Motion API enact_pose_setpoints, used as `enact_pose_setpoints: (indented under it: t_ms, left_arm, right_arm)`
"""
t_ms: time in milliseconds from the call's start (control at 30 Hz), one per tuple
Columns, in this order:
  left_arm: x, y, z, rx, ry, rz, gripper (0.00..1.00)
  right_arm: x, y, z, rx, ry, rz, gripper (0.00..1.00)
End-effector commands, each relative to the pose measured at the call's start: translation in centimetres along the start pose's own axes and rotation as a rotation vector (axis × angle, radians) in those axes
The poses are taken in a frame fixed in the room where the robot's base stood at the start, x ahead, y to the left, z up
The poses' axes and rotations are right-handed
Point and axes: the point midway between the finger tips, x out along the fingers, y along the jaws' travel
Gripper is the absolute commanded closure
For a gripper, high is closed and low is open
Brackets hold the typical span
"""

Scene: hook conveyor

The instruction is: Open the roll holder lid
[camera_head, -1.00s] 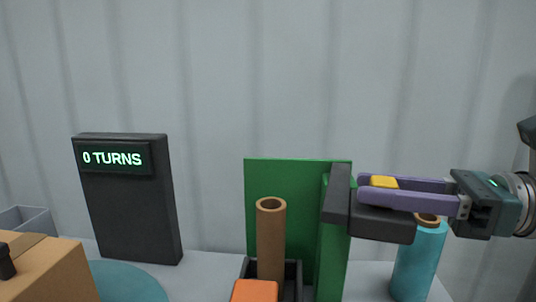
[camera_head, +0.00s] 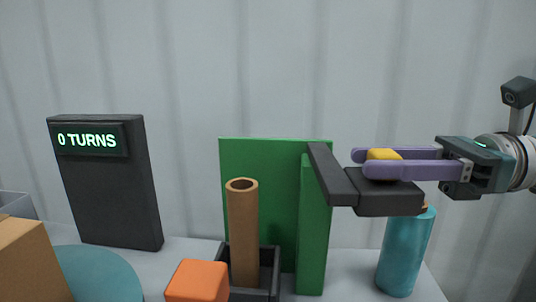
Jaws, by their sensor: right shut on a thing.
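The roll holder has a green back panel (camera_head: 262,190), a green side post (camera_head: 314,235) and a dark tray (camera_head: 262,294) at its foot. A brown tube (camera_head: 243,235) stands upright in the tray. A dark L-shaped lid (camera_head: 331,175) sits at the top of the side post and reaches out to the right. A yellow knob (camera_head: 383,154) is on the lid's outer end. My right gripper (camera_head: 364,163), with purple fingers, is shut on the yellow knob. The fingers partly hide it. My left gripper is not in view.
A teal roll (camera_head: 405,255) stands right of the holder, below the lid and my right gripper. A dark display (camera_head: 105,190) reading "0 TURNS", a teal disc (camera_head: 98,274) and a cardboard box (camera_head: 30,265) are at left.

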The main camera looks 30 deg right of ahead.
Motion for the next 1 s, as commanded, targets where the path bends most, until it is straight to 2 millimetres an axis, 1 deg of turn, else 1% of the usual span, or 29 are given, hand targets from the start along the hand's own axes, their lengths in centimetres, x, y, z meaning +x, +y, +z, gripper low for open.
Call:
enact_pose_setpoints:
  t_ms: [67,100,367,567,667,767,1000]
  left_arm:
    - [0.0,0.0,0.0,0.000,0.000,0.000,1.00]
    - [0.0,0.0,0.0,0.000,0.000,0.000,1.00]
    - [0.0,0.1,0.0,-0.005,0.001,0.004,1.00]
    - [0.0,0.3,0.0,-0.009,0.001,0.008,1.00]
    - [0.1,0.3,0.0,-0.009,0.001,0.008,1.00]
    - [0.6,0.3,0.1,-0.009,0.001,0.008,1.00]
    - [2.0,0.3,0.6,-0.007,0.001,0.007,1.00]
  right_arm:
    - [0.1,0.1,0.0,0.001,0.000,0.002,1.00]
    - [0.1,0.1,0.0,0.001,0.001,0.002,0.62]
    - [0.1,0.1,0.0,0.001,0.001,0.002,0.32]
    - [0.0,0.1,0.0,0.001,0.001,0.001,0.32]
    - [-0.3,0.0,-0.1,0.002,0.002,0.001,0.32]
    - [-1.6,0.0,-0.3,0.003,0.005,-0.002,0.32]
    - [-6.4,-0.1,-0.4,0.003,0.004,-0.002,0.32]
